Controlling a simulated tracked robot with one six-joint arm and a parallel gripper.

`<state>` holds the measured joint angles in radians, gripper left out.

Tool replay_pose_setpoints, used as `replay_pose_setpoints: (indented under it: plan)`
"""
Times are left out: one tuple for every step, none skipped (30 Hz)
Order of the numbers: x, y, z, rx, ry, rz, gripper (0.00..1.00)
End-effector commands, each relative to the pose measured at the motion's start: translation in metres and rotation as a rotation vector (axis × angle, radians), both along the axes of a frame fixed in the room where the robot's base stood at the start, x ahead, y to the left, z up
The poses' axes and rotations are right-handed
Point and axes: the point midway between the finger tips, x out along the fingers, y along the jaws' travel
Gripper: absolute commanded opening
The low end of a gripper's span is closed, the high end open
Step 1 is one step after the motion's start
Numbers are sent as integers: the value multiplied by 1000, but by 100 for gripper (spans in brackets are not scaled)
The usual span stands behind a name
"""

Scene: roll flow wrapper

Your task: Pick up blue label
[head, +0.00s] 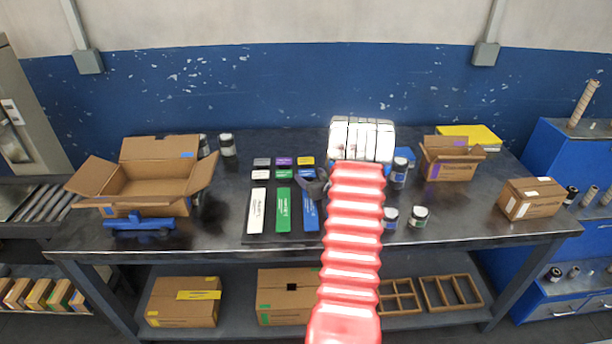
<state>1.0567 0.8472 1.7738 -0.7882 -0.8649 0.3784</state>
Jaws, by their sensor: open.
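A long blue label (309,217) lies on a dark mat (270,238) on the table, to the right of a long green label (283,209) and a long white label (257,210). My gripper (314,187) is dark and open, over the upper part of the long blue label and partly hiding it. I cannot tell its height above the label. A smaller blue label (307,173) shows partly behind it, in a row with small white and green ones. My red arm covers the table to the right of the mat.
An open cardboard box (150,185) and a blue tape dispenser (139,224) stand at the left. Several jars (419,216), a smaller open box (450,163) and a closed box (532,199) stand at the right. The table between the jars and closed box is clear.

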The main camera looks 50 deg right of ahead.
Motion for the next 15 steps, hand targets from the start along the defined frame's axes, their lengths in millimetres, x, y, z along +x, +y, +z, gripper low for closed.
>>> replay_pose_setpoints:
  plan:
    - [5, -2, -2, 0, -1, 1, 64]
    - [7, -3, -3, 0, -1, 1, 64]
    - [9, -5, -3, 0, -1, 0, 64]
    - [11, -5, -3, 0, -1, 0, 64]
    - [11, -6, -4, 0, -1, 0, 64]
    - [12, -6, -4, -1, -1, -1, 64]
    - [12, -6, -4, -1, -1, -1, 64]
    - [12, -6, -4, -1, -1, -1, 64]
    - [12, -6, -4, -1, -1, -1, 64]
    - [12, -6, -4, -1, -1, -1, 64]
    - [12, -6, -4, -1, -1, -1, 64]
    - [12, -6, -4, -1, -1, -1, 64]
    - [12, -6, -4, -1, -1, -1, 64]
    - [12, -6, -4, 0, -1, 0, 64]
    - [12, -6, -4, 0, -1, 0, 64]
